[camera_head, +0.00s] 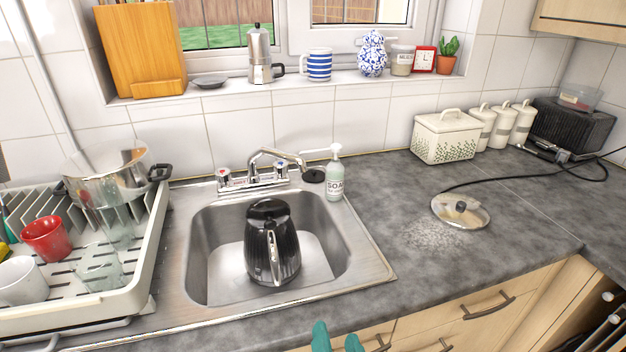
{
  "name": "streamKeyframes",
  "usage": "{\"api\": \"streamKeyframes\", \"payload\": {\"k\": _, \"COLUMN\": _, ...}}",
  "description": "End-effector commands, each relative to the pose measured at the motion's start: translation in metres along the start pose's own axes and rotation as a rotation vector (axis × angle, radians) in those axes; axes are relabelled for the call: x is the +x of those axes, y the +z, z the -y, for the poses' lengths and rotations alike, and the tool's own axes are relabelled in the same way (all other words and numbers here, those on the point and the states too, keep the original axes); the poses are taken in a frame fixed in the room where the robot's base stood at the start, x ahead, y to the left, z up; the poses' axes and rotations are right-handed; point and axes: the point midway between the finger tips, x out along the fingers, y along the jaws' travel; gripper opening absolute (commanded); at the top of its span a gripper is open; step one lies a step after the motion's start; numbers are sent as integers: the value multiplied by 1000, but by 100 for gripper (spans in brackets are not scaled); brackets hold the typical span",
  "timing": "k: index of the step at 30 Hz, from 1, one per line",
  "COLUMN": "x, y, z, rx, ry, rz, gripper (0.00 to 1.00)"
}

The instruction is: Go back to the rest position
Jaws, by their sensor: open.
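My gripper (337,340) shows at the bottom edge of the view, with two teal fingertips apart and nothing between them. It is in front of the counter's front edge, by the drawer fronts. The rest of my gripper and arm is out of the picture. A black kettle (272,250) stands upright in the metal sink (213,272), apart from my gripper.
A dish rack (150,245) with a pot, a red cup and glasses fills the left. A soap bottle (334,177) stands behind the sink's right corner. The counter's front right is clear.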

Motion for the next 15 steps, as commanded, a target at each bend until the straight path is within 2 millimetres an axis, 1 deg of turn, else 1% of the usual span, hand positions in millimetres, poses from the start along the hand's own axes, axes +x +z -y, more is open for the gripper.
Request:
{"api": "streamKeyframes", "payload": {"k": 1, "x": 0, "y": 0, "z": 15, "rx": 69, "ry": -39, "rz": -13, "gripper": 56}}
{"api": "streamKeyframes", "payload": {"k": 5, "x": -1, "y": -2, "z": 54, "rx": 282, "ry": -152, "rz": -42, "gripper": 56}}
{"api": "streamKeyframes", "payload": {"k": 8, "x": -7, "y": -6, "z": 94, "rx": 494, "ry": -270, "rz": -57, "gripper": 56}}
{"api": "streamKeyframes", "payload": {"k": 9, "x": -11, "y": -9, "z": 112, "rx": 601, "ry": -329, "rz": -58, "gripper": 56}}
{"api": "streamKeyframes", "payload": {"k": 11, "x": -20, "y": -14, "z": 142, "rx": 779, "ry": -431, "rz": -53, "gripper": 56}}
{"api": "streamKeyframes", "payload": {"k": 12, "x": -28, "y": -18, "z": 162, "rx": 904, "ry": -504, "rz": -42, "gripper": 56}}
{"api": "streamKeyframes", "payload": {"k": 14, "x": -41, "y": -26, "z": 190, "rx": 1090, "ry": -614, "rz": -17, "gripper": 56}}
{"api": "streamKeyframes", "payload": {"k": 15, "x": -52, "y": -31, "z": 206, "rx": 1212, "ry": -688, "rz": 7, "gripper": 56}}
